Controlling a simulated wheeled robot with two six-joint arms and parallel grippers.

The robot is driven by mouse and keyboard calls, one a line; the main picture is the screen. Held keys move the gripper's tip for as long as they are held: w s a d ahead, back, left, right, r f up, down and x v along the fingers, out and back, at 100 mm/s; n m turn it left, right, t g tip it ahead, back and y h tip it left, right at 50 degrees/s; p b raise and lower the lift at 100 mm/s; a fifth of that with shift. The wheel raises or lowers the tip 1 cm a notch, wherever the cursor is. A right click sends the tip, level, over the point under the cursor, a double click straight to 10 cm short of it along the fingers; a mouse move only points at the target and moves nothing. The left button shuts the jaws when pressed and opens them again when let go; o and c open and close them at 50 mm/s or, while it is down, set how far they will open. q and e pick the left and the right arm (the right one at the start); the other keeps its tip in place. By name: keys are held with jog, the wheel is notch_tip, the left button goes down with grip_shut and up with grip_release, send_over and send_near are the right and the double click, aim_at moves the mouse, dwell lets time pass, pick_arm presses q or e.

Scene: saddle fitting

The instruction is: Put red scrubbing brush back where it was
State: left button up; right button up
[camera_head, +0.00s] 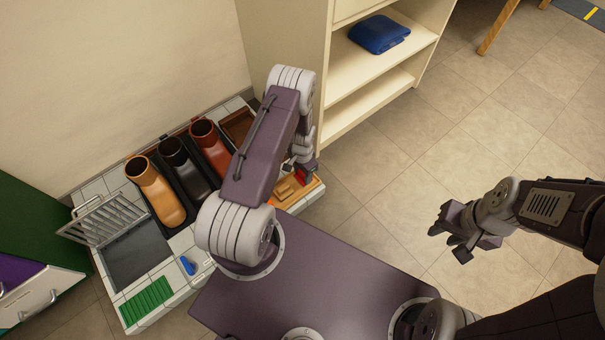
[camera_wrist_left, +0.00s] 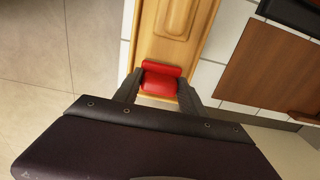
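The red scrubbing brush (camera_wrist_left: 161,81) is between the two fingers of my left gripper (camera_wrist_left: 160,88) in the left wrist view, with a finger against each side. It is over the end of a light wooden tray (camera_wrist_left: 172,37); I cannot tell whether it rests on it. In the head view a little red of the brush (camera_head: 302,178) shows beside the wooden tray (camera_head: 287,194), and my left arm hides much of that spot. My right gripper (camera_head: 451,237) is open and empty above the floor on the right.
A tiled platform (camera_head: 111,180) holds tan (camera_head: 154,190), black (camera_head: 182,166) and red-brown (camera_head: 211,145) boots, a metal rack (camera_head: 101,219), a green mat (camera_head: 147,303) and a blue brush (camera_head: 188,265). A cream shelf (camera_head: 372,100) with a blue cloth (camera_head: 379,34) stands behind.

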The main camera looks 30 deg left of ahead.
pick_arm(q)
jog(key=shift+o, duration=1.1)
notch_tip(320, 180, up, 12)
jog(key=p, duration=0.7)
notch_tip(320, 180, up, 6)
jog(key=r, duration=0.1)
send_over(302, 174)
jog(key=d, duration=0.2)
jog(key=s+d+r+n, duration=0.2)
jog(key=s+r, duration=0.4)
jog(key=r, duration=0.3)
jog(key=s+d+r+n+t, duration=0.1)
jog(key=s+d+r+n, duration=0.1)
jog(key=s+r, duration=0.4)
notch_tip(302, 174, up, 3)
jog(key=shift+s+d+f+n, duration=0.15)
jog(key=shift+d+n, duration=0.25)
jog(key=shift+d, duration=0.45)
jog(key=shift+r, duration=0.2)
